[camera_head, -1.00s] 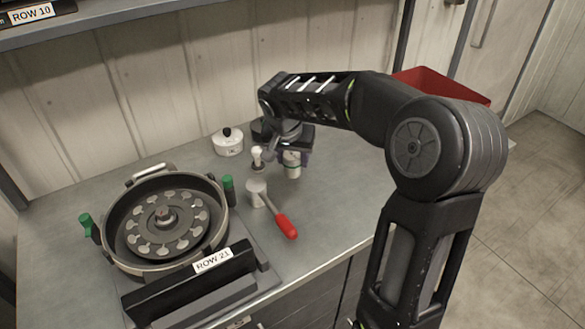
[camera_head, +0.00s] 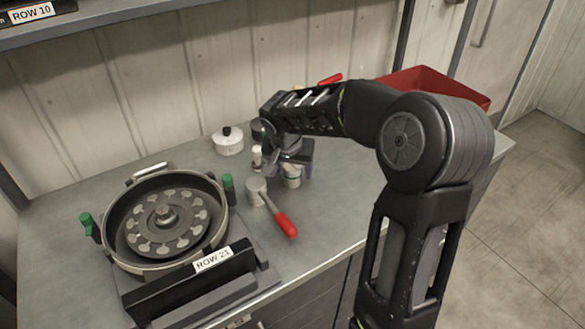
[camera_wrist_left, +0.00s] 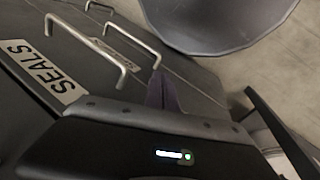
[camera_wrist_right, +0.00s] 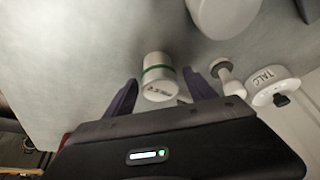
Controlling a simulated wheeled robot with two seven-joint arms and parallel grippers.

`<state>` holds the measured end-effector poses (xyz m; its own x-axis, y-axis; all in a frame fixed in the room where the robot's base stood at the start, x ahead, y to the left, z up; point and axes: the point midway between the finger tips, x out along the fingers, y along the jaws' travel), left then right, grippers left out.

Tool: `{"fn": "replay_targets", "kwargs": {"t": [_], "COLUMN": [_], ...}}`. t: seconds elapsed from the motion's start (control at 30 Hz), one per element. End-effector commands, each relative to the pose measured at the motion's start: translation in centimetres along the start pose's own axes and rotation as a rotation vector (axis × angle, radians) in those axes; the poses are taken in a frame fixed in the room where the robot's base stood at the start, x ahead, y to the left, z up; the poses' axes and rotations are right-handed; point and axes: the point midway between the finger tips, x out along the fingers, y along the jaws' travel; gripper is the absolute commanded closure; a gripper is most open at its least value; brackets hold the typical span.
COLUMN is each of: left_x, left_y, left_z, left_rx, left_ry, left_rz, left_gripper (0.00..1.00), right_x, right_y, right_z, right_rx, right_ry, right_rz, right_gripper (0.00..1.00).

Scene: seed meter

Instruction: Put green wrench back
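No plainly green wrench shows. A white cylinder with a green band (camera_head: 292,181) stands on the worktop under my right gripper; it also shows in the right wrist view (camera_wrist_right: 160,74). My right gripper (camera_head: 296,167) is open, pointing down. Its purple fingers (camera_wrist_right: 161,84) lie on either side of the cylinder, with gaps on both sides. A red-handled tool (camera_head: 286,225) with a pale round head lies just in front. My left gripper (camera_wrist_left: 163,88) is shut and empty beside the drawer fronts, outside the head view.
The round seed meter (camera_head: 118,255) stands at the left, behind a "ROW 21" bar (camera_head: 190,284). A small white peg (camera_head: 257,153) and the lidded TALC pot (camera_head: 228,146) stand close to my right gripper. A red bin (camera_head: 440,83) is behind my right arm.

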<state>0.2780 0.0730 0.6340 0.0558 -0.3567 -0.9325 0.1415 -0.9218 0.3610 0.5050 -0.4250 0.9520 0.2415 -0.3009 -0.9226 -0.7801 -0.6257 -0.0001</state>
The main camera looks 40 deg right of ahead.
Motion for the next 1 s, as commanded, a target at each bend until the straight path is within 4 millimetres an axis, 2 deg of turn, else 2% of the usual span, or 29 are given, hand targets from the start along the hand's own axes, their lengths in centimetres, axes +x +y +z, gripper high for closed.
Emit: {"fn": "replay_targets", "kwargs": {"t": [0.27,0.47,0.57,0.9,1.0], "left_x": [-0.1,-0.2,0.0,0.6,0.7], "left_y": [0.0,0.1,0.0,-0.2,-0.2], "left_z": [0.0,0.0,0.0,-0.1,-0.1], "left_rx": [0.0,0.0,0.0,0.001,0.001], "left_ry": [0.0,0.0,0.0,0.001,0.001], "left_rz": [0.0,0.0,0.0,0.001,0.001], "left_gripper": [1.0,1.0,1.0,1.0,1.0], "right_x": [-0.1,-1.2,-2.7,-9.7,-11.1], "right_y": [0.0,-0.1,-0.1,-0.1,0.0], "right_z": [0.0,-0.2,-0.2,-0.1,-0.1], "right_rx": [0.0,0.001,0.002,0.001,0.001], "right_ry": [0.0,0.002,0.003,0.003,0.001], "right_rz": [0.0,-0.002,-0.003,-0.004,-0.002], "right_gripper": [0.33,0.33,0.33,0.33,0.33]}}
